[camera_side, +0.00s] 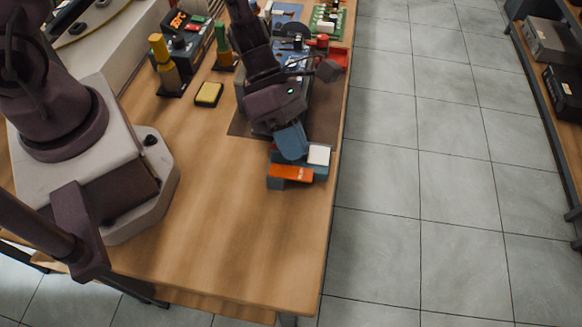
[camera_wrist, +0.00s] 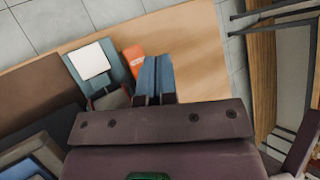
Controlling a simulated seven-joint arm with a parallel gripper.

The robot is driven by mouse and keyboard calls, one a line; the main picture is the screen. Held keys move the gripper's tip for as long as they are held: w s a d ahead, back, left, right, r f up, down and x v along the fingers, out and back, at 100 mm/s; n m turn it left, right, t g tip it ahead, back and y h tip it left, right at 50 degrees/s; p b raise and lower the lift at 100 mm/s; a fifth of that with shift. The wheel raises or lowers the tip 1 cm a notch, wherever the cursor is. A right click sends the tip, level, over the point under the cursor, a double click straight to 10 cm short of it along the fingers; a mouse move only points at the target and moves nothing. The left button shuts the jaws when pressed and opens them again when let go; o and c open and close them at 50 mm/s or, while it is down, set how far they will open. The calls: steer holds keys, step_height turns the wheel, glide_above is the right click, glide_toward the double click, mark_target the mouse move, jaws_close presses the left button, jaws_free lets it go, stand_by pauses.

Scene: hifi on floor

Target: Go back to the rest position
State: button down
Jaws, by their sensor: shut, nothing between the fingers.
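My gripper (camera_side: 291,145) hangs over the right part of the wooden table (camera_side: 200,235), with its blue fingers pointing down. In the wrist view its two blue fingers (camera_wrist: 154,78) lie together, shut, with nothing seen between them. Just beside the fingers is a blue-grey box (camera_side: 320,173) with a white square pad (camera_side: 318,155) and an orange block (camera_side: 290,173). The wrist view also shows the white pad (camera_wrist: 89,61) and the orange block (camera_wrist: 134,59) to the left of the fingers. I cannot tell whether the fingers touch the box.
A yellow sponge-like pad (camera_side: 209,94), yellow-handled tool (camera_side: 162,61) and green-handled tool (camera_side: 223,45) stand left of my forearm. A red part (camera_side: 335,55) and green board (camera_side: 327,20) are behind. The table's front is clear. A shelf (camera_side: 545,90) stands far right.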

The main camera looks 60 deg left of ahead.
stand_by(0.4)
steer(key=shift+s+m+g, duration=0.3)
steer(key=shift+m, duration=0.6)
steer(key=shift+s+a+r+m+g, duration=0.1)
steer(key=shift+s+m+g, duration=0.1)
steer(key=shift+s+m, duration=0.3)
steer(key=shift+s+a+m+g, duration=0.1)
steer(key=shift+s+m+g, duration=0.1)
steer(key=shift+m, duration=0.5)
steer(key=s+a+r+m+t+y, duration=0.3)
steer(key=a+r+m, duration=0.5)
steer(key=r+m, duration=0.3)
steer(key=s+a+r+m+t+y, duration=0.3)
steer(key=a+r+m+y, duration=0.3)
steer(key=r, duration=0.8)
steer(key=a+m+t, duration=0.1)
steer(key=a+m, duration=0.2)
steer(key=m, duration=0.2)
steer(key=shift+a+r, duration=0.2)
steer(key=shift+a, duration=0.1)
steer(key=shift+s, duration=0.1)
